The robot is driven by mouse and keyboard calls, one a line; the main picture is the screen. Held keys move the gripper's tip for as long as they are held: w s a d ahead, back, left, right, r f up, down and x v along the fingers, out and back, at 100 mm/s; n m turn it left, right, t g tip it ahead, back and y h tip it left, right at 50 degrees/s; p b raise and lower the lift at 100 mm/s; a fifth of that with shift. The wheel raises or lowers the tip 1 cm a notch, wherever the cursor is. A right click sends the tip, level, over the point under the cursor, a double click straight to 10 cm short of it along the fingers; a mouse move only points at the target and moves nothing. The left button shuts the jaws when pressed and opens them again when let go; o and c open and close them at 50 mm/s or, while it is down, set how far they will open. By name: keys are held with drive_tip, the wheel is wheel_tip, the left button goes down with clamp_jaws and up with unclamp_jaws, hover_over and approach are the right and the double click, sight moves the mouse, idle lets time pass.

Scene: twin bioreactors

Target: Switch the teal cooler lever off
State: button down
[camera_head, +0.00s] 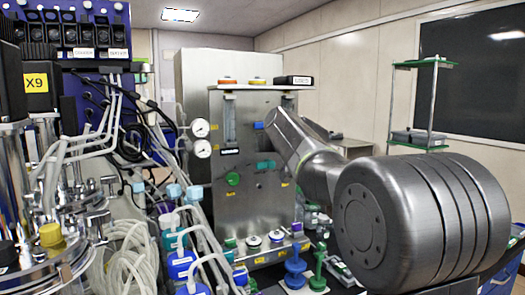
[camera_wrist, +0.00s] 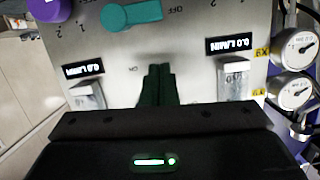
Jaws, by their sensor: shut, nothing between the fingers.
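The teal cooler lever (camera_wrist: 132,15) shows at the top of the wrist view, on the steel panel. It lies roughly sideways, its rounder end at the left and its bar reaching right. Printed OFF lettering stands just right of it. In the head view the teal lever (camera_head: 265,165) is on the front of the steel cabinet, below my arm. My gripper (camera_wrist: 158,72) is shut and empty. Its dark fingers point at the panel, below the lever in the wrist picture and apart from it in the picture. My arm hides the gripper in the head view.
A purple knob (camera_wrist: 48,8) is left of the lever in the wrist view. In the head view a green knob (camera_head: 233,179) sits left of the lever, and hoses crowd the left.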

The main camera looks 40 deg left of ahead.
drive_tip(key=b+v, duration=0.2)
drive_tip(key=v, duration=0.8)
drive_tip(key=shift+a+r, duration=0.1)
drive_tip(key=shift+r, duration=0.05)
